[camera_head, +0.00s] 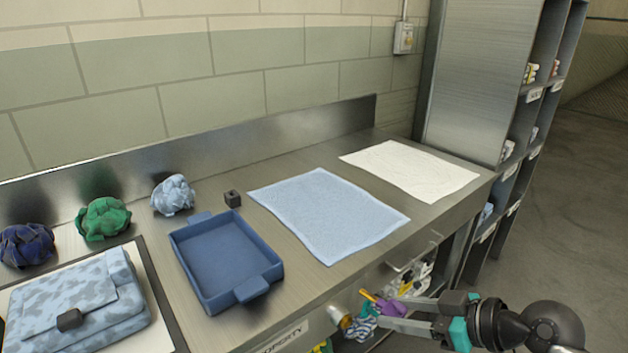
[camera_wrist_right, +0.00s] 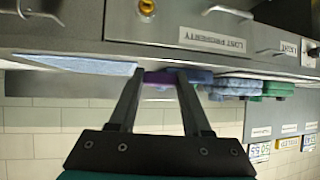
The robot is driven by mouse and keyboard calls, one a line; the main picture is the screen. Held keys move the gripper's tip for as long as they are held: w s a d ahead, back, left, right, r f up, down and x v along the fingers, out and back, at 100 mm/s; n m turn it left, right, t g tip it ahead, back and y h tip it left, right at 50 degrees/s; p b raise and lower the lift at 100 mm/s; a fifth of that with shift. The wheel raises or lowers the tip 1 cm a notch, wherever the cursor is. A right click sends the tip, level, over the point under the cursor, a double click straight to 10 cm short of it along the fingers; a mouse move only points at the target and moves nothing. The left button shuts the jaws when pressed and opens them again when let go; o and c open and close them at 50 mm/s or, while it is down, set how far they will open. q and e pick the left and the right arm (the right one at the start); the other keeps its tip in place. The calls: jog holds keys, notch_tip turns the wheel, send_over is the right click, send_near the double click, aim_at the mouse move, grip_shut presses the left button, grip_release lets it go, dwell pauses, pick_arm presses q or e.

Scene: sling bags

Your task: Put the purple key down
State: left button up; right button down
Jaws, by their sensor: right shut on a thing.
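The purple key (camera_head: 391,307) is in my right gripper (camera_head: 388,312), in front of the counter's front edge at the lower right of the head view. The fingers are shut on it, and it is held in the air, apart from the counter top. In the right wrist view the purple key (camera_wrist_right: 157,78) shows between the fingertips, partly hidden by them. My left gripper is not in view.
The steel counter (camera_head: 290,278) holds a blue tray (camera_head: 190,262), a light blue cloth (camera_head: 325,215), a white cloth (camera_head: 408,170), a small dark block (camera_head: 232,199), crumpled bundles and a camouflage bag (camera_head: 75,305). The tray looks empty and both cloths are bare.

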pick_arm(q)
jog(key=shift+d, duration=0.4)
pick_arm(e)
jog(key=s+d+r, duration=0.1)
jog(key=s+r, duration=0.2)
jog(key=r, duration=0.6)
jog(key=shift+s+r+n+g, duration=0.25)
jog(key=shift+s+n+g, duration=0.05)
jog(key=shift+s+n, duration=0.1)
